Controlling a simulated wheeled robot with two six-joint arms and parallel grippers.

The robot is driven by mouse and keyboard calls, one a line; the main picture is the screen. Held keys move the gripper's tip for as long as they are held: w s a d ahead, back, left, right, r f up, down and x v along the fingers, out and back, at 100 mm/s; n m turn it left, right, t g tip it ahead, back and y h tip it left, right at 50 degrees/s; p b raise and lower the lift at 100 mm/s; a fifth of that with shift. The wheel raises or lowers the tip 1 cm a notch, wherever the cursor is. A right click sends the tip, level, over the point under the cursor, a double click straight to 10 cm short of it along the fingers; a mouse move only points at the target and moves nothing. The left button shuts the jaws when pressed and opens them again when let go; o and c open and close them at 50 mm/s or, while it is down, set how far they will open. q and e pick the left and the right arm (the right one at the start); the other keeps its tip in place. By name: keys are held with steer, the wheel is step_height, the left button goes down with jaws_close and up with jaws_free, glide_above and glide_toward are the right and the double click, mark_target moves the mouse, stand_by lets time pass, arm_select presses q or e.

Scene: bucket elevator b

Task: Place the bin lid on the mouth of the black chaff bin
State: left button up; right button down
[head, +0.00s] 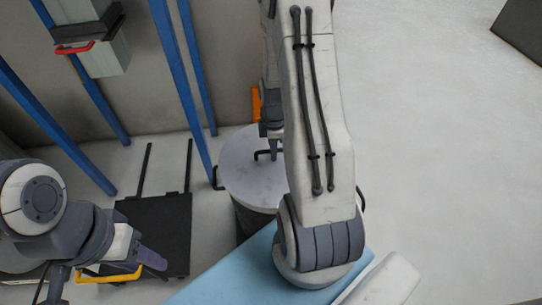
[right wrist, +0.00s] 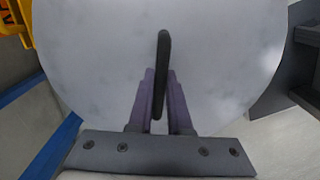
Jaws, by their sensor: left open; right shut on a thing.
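The bin lid (head: 240,172) is a round, pale grey disc with a dark bar handle (right wrist: 162,50). My right gripper (head: 271,150) is shut on that handle; its purple fingers flank the bar in the right wrist view (right wrist: 159,85). In the head view the lid lies over the dark chaff bin (head: 252,221), whose wall shows below the lid. A dark side handle (head: 216,179) shows by the lid's left edge. My right arm hides the lid's right part, and I cannot tell whether the lid touches the rim. My left gripper (head: 142,256) is open and empty at lower left.
Blue posts (head: 178,75) stand behind and left of the bin. A black flat platform (head: 160,225) lies on the floor at left. A light blue surface (head: 235,275) is in front of the bin. A yellow bar (head: 108,277) is near my left gripper.

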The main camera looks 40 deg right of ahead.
steer(key=c, duration=1.3)
jaws_free()
steer(key=shift+f, duration=0.1)
steer(key=o, duration=0.5)
steer(key=shift+c, duration=0.2)
